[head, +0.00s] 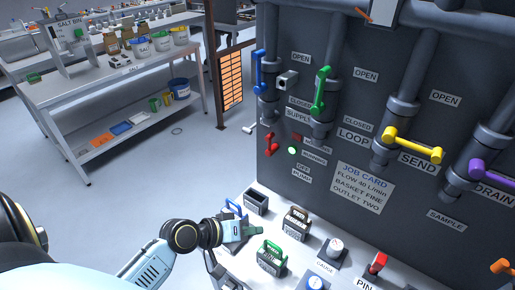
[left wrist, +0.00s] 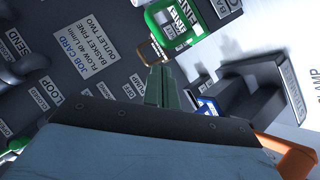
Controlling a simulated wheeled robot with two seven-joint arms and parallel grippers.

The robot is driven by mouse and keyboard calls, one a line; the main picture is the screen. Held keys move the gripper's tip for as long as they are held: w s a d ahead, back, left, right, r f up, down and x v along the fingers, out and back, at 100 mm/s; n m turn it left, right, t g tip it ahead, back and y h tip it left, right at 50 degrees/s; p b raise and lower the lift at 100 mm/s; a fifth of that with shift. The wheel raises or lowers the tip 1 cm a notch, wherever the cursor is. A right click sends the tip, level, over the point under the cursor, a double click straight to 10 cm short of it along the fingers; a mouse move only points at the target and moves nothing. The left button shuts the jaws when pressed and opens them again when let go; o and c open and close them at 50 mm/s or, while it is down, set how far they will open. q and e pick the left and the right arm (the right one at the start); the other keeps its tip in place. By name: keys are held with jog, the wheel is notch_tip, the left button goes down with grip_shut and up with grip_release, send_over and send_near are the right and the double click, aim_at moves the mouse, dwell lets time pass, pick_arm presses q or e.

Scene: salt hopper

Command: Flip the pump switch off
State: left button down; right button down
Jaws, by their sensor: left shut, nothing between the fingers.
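The pump switch (head: 271,144) is a red lever at the left edge of the dark panel, in the head view. A green lamp (head: 292,150) glows beside it, with labels reading RUNNING, OFF and PUMP around it. The PUMP and OFF labels also show in the left wrist view, but I cannot make out the lever there. My left gripper (head: 256,230) is shut and empty, low in front of the panel, below and apart from the switch. Its closed green fingers (left wrist: 162,88) show in the left wrist view. My right gripper is not in view.
Below my left gripper is a bench with a green-handled basket (head: 271,257), a dark-handled basket (head: 296,222) and a blue handle (head: 233,208). Blue (head: 259,72), green (head: 320,90) and yellow (head: 412,145) valve handles stick out from the panel. Open floor lies left.

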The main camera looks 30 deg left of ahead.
pick_arm(q)
jog(key=w+a+r+n+t+y, duration=0.2)
jog(key=w+a+r+n+t, duration=0.2)
jog(key=a+r+n, duration=0.1)
jog(key=w+a+r+n+t+y, duration=0.2)
jog(key=a+r+n, duration=0.4)
jog(key=a, duration=0.4)
jog(key=shift+w+a+r+n+t, duration=0.25)
jog(key=shift+w+n+t, duration=0.15)
jog(key=shift+w+t, duration=0.55)
jog(key=shift+w, duration=0.15)
jog(key=w+d+p, duration=0.3)
jog(key=w+d, duration=0.2)
jog(key=w, duration=0.5)
jog(key=shift+d+p, duration=0.15)
jog(key=shift+p, duration=0.2)
jog(key=shift+w, duration=0.1)
jog(key=shift+d, duration=0.1)
